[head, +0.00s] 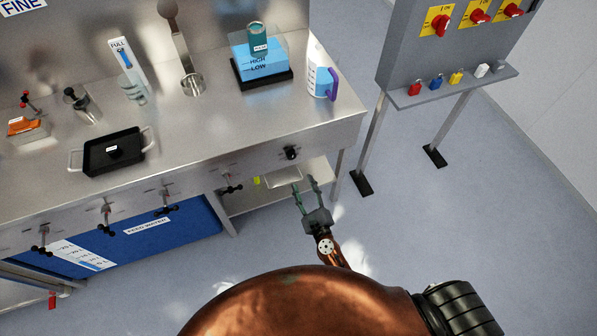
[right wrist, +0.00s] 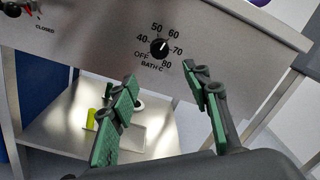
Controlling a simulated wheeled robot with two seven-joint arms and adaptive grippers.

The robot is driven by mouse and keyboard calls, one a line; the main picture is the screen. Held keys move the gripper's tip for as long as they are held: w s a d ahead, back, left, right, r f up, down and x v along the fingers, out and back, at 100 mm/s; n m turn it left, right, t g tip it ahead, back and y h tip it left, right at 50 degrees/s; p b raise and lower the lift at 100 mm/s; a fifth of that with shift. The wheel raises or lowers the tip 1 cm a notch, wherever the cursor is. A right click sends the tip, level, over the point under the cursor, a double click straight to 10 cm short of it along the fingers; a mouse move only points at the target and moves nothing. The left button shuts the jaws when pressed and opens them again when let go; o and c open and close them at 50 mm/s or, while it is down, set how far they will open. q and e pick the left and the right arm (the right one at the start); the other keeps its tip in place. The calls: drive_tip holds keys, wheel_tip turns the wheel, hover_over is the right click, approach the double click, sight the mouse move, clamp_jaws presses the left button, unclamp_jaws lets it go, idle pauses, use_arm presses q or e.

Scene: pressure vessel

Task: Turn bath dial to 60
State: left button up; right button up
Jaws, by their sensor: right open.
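The bath dial (head: 291,153) is a small black knob on the front panel of the steel bench, near its right end. In the right wrist view the dial (right wrist: 159,48) is ringed by OFF, 40, 50, 60, 70 and 80 and labelled BATH C. Its small white mark seems to point up and right, towards 60, but is too small to read exactly. My right gripper (head: 305,184) is open and empty, in front of and below the dial, its green-padded fingers apart. In the right wrist view the fingertips (right wrist: 162,76) show below the dial, not touching it. My left gripper is not in view.
A lower shelf (right wrist: 60,140) with a yellow-green item (right wrist: 91,118) is under the bench. A valve handle (head: 230,184) sits left of the dial. A purple-handled jug (head: 321,83) stands on the bench top above. A grey switch stand (head: 452,87) is to the right, with open floor between.

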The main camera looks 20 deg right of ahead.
sight(292, 158)
drive_tip(key=w+n+p, duration=0.1)
drive_tip(key=w+n, duration=0.3)
drive_tip(key=n, duration=0.5)
drive_tip(key=w+n+p, duration=0.1)
drive_tip(key=w+n, duration=0.2)
drive_tip(key=n, duration=0.7)
drive_tip(key=w+n+p, duration=0.1)
drive_tip(key=w+n, duration=0.3)
drive_tip(key=n, duration=0.6)
drive_tip(key=shift+w+r+y, duration=0.3)
drive_tip(key=shift+w+r, duration=0.05)
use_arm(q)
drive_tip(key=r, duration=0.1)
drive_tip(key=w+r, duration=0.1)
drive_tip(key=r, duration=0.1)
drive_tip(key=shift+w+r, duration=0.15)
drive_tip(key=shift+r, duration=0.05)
use_arm(e)
drive_tip(key=shift+c, duration=0.6)
drive_tip(key=c, duration=1)
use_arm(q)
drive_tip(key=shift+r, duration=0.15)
use_arm(e)
drive_tip(key=shift+a+m, duration=0.1)
drive_tip(key=shift+m, duration=1.3)
drive_tip(key=shift+c, duration=0.2)
